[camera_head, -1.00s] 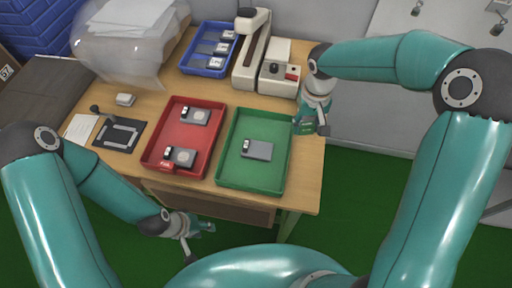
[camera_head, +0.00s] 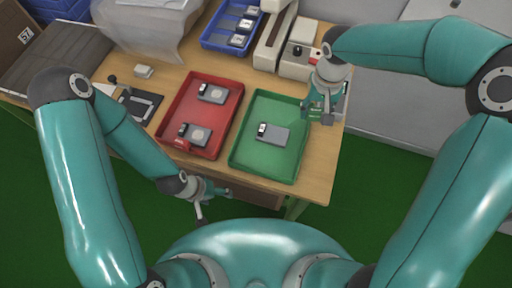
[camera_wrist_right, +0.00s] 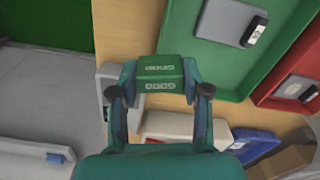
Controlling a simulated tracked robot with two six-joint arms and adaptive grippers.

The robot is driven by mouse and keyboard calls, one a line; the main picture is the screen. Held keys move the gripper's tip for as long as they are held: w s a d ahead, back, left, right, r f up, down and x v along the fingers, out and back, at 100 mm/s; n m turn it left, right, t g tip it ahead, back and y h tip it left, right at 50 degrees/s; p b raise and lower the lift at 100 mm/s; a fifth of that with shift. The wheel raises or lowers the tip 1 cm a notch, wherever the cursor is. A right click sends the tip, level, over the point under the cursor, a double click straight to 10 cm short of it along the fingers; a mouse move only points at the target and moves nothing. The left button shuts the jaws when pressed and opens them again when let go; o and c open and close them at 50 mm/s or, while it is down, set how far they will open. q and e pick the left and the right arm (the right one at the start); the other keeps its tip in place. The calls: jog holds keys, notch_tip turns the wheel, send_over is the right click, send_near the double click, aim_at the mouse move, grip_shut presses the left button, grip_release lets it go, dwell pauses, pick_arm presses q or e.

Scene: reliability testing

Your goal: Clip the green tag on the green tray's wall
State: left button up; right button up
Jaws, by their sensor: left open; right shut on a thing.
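The green tray (camera_head: 268,168) lies on the right part of the table and holds one grey device (camera_head: 274,134). My right gripper (camera_head: 321,116) is at the tray's right side, near its upper right corner. In the right wrist view it (camera_wrist_right: 160,84) is shut on the green tag (camera_wrist_right: 160,72), which bears white lettering. My left gripper (camera_head: 217,206) is open and empty, low in front of the table's front edge.
A red tray (camera_head: 183,97) with two devices stands left of the green tray. A blue tray (camera_head: 207,41) and a beige machine (camera_head: 297,64) stand at the back. A clear bag and a black plate lie at the left.

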jog(key=s+a+r+m, duration=0.1)
jog(key=s+a+r, duration=0.2)
jog(key=s+a, duration=0.55)
jog(key=m+p, duration=0.1)
jog(key=m, duration=0.1)
send_over(260, 172)
jog(key=shift+w+f+b, duration=0.2)
jog(key=shift+f+b, duration=0.7)
jog(key=shift+f, duration=0.4)
jog(key=shift+w+f+b, duration=0.15)
jog(key=shift+f+b, duration=0.75)
jog(key=shift+f, duration=0.35)
jog(key=shift+f+b, duration=0.6)
jog(key=shift+b, duration=0.1)
jog(key=shift+s+f+b, duration=0.1)
jog(key=shift+s+b, duration=0.2)
jog(key=shift+b, duration=0.1)
jog(key=shift+f+b, duration=0.85)
jog(key=shift+b, duration=0.05)
jog(key=o, duration=1.1)
jog(key=shift+c, duration=0.2)
